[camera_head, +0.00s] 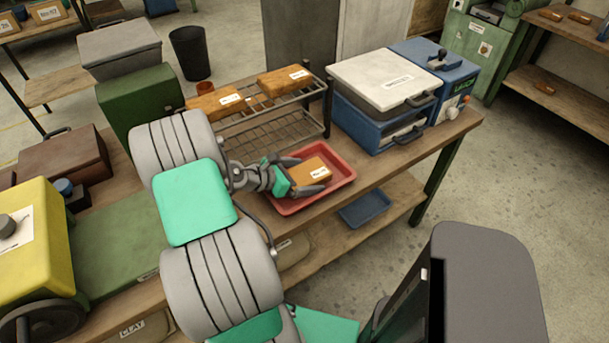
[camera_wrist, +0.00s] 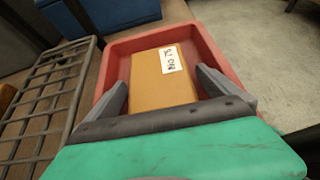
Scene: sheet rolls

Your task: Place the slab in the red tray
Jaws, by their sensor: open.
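The orange-brown slab (camera_head: 311,171) with a white label lies in the red tray (camera_head: 345,178) on the workbench. In the wrist view the slab (camera_wrist: 152,80) sits inside the tray (camera_wrist: 213,50), with tray walls around it. My gripper (camera_head: 306,175) is over the tray with its fingers on either side of the slab. In the wrist view the fingers (camera_wrist: 162,88) are apart, and a gap shows beside the slab on at least the right side. The slab's near end is hidden by my gripper.
A wire rack (camera_head: 270,130) with two similar slabs (camera_head: 283,80) on top stands behind the tray. A blue box with a white lid (camera_head: 385,80) stands to the right. A blue tray (camera_head: 364,207) is on the lower shelf. A yellow machine (camera_head: 35,240) is at left.

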